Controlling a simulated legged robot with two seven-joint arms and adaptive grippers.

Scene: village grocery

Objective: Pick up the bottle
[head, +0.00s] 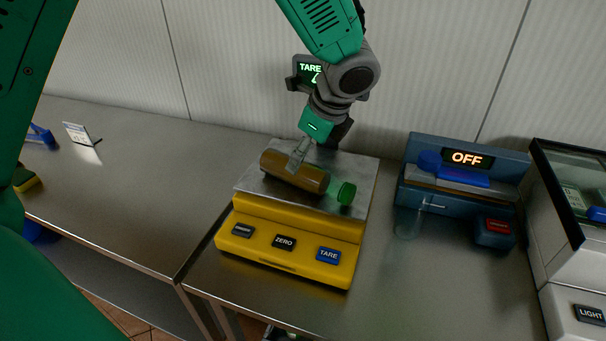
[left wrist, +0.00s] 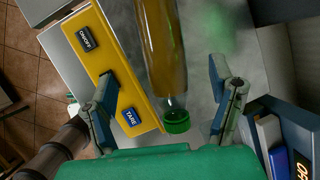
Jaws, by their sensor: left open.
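The bottle (head: 300,176) lies on its side on the steel plate of the yellow scale (head: 285,262). It is brown-amber with a green cap pointing right and toward me. In the left wrist view the bottle (left wrist: 163,50) runs down from the top edge, with its cap near the middle. My left gripper (head: 299,152) reaches down over the bottle's middle. In the left wrist view the open fingers (left wrist: 162,78) stand on either side of the bottle. My right gripper is not in view.
The scale's display (head: 311,72) is partly behind my arm. A blue device marked OFF (head: 464,175) stands to the right, with a white case (head: 570,255) beyond it. A small sign (head: 81,133) stands on the left counter, which is largely clear. The wall is close behind.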

